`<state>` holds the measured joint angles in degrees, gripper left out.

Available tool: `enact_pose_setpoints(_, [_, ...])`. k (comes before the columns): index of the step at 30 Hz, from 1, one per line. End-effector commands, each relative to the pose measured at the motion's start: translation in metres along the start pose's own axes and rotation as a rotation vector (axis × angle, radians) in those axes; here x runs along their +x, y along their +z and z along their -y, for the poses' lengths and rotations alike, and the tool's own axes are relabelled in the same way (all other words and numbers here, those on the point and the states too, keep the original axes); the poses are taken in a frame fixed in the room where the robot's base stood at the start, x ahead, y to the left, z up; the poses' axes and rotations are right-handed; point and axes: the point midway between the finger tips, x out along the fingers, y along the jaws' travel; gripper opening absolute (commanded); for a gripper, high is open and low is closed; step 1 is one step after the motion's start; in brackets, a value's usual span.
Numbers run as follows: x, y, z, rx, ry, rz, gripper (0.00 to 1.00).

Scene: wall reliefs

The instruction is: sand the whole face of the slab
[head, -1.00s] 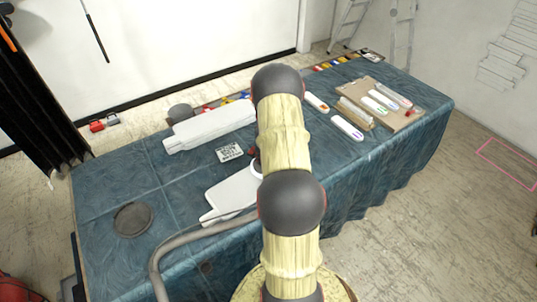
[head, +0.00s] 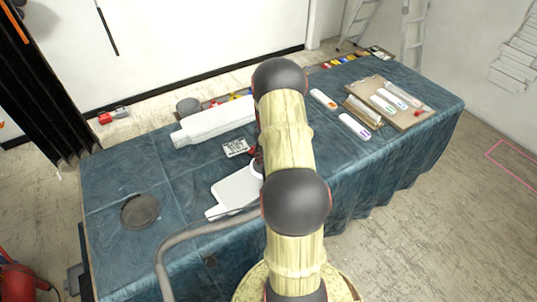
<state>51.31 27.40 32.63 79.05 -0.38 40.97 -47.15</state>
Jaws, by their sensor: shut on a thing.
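Two pale flat pieces lie on the blue-draped table (head: 185,235). One is a white slab with a narrow handle-like end (head: 237,190) near the front, partly hidden by my arm. The other is a longer white piece (head: 215,122) behind it, with a stepped left end. I cannot tell for sure which is the slab to be sanded. My gripper (head: 258,163) is almost wholly hidden behind my arm, with only a dark sliver showing at the near slab's right end. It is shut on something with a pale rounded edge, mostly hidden.
A dark round disc (head: 140,211) lies at the table's left. A printed code card (head: 236,147) lies between the white pieces. A board (head: 392,104) with several marker-like tools is at the right, two more (head: 354,126) beside it. A grey hose (head: 190,236) crosses the front edge.

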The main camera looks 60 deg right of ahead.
Motion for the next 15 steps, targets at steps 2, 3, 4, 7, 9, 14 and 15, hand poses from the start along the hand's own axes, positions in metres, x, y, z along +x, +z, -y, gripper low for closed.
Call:
enact_pose_setpoints(2, [-0.003,-0.003,0.003,0.000,0.003,-0.004,0.19])
enact_pose_setpoints(3, [-0.003,-0.003,0.004,0.001,0.003,-0.003,0.19])
enact_pose_setpoints(4, [-0.003,-0.004,0.006,0.001,0.003,-0.003,0.19])
enact_pose_setpoints(7, [-0.002,-0.005,0.011,0.001,0.002,-0.003,0.19])
enact_pose_setpoints(9, [-0.002,-0.006,0.014,0.000,0.001,-0.002,0.19])
enact_pose_setpoints(14, [-0.001,-0.007,0.020,0.000,0.001,-0.002,0.19])
enact_pose_setpoints(15, [-0.001,-0.007,0.020,0.000,0.001,-0.002,0.19])
